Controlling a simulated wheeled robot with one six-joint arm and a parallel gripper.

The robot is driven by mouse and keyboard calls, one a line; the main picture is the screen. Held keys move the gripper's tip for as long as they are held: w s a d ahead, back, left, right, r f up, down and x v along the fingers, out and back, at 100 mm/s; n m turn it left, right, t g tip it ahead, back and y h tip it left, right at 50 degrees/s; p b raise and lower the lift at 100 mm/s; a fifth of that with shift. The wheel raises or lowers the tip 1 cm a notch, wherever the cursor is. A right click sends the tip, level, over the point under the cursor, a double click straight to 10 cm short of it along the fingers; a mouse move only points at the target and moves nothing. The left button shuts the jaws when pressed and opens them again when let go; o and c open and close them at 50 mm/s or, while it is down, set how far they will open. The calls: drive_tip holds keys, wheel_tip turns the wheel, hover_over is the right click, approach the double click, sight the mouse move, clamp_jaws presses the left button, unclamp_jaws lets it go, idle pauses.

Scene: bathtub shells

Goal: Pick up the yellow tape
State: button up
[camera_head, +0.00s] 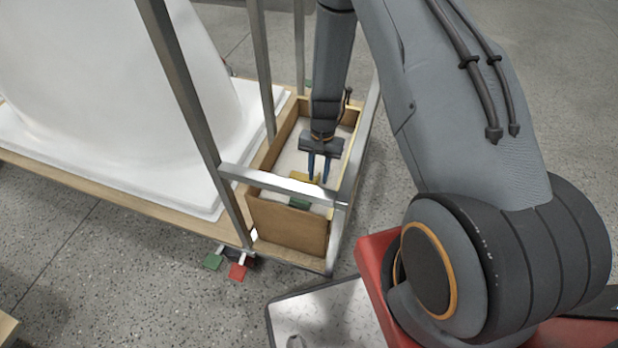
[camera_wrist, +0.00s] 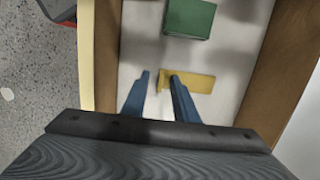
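The yellow tape (camera_head: 304,177) lies on the pale floor of a wooden box (camera_head: 287,229), partly hidden in the head view. In the wrist view the yellow tape (camera_wrist: 200,82) is a flat strip running left to right. My gripper (camera_head: 318,181) points down into the box. In the wrist view its two blue fingers are apart, with nothing held between them; my gripper (camera_wrist: 159,78) has its right fingertip overlapping the tape. The tape's left end shows in the gap, and most of it extends right of that finger. I cannot tell whether the fingertip touches it.
A green block (camera_wrist: 190,18) lies in the box beyond the tape; it also shows in the head view (camera_head: 300,203). Wooden walls (camera_wrist: 283,70) enclose the space on both sides. Metal frame bars (camera_head: 285,184) cross beside the box. A white tub shell (camera_head: 120,75) stands left.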

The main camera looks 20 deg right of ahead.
drive_tip(key=shift+f, duration=0.1)
drive_tip(key=shift+c, duration=0.3)
clamp_jaws()
